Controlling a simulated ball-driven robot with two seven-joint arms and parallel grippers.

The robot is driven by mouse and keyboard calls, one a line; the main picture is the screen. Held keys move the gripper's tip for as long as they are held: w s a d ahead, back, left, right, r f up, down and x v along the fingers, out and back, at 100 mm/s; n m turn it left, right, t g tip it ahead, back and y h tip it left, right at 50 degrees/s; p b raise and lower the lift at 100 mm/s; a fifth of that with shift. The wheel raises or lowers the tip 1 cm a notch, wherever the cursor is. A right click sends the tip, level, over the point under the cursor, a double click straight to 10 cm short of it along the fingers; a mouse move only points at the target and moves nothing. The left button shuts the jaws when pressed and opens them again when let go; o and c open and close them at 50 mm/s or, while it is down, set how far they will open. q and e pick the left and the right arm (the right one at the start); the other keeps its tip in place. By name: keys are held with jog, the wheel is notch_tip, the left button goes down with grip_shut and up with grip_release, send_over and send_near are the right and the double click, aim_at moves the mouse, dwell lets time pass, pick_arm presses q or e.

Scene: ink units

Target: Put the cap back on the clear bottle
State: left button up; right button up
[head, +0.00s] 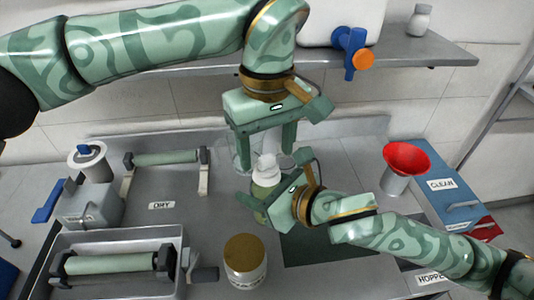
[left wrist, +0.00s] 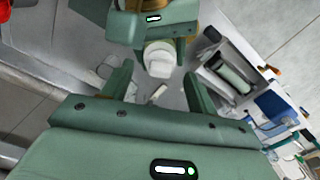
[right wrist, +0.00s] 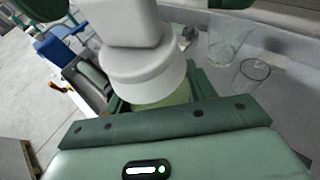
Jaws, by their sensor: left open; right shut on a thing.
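The clear bottle (head: 265,190), with green contents, stands upright in my right gripper (head: 270,182), which is shut on its body. A white cap (head: 266,166) with a spout is at the bottle's top; it looks in line with the bottle, but I cannot tell if it is fully seated. The cap fills the upper middle of the right wrist view (right wrist: 143,72) and shows beyond the fingers in the left wrist view (left wrist: 160,58). My left gripper (head: 266,158) is open, fingers pointing down, above and behind the cap. Its fingers partly hide the area behind.
Empty clear glasses (right wrist: 228,42) stand behind the bottle. A gold-lidded jar (head: 246,262) is in front. A roller tray (head: 122,287) and a second roller (head: 166,157) are left. A red funnel (head: 406,158) and blue CLEAN box (head: 440,183) are right. A shelf (head: 420,53) overhangs the back.

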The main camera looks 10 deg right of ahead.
pick_arm(q)
notch_tip(320, 180, up, 10)
pick_arm(e)
jog(key=shift+r, duration=0.1)
pick_arm(q)
jog(key=shift+f, duration=0.1)
dwell(0.5)
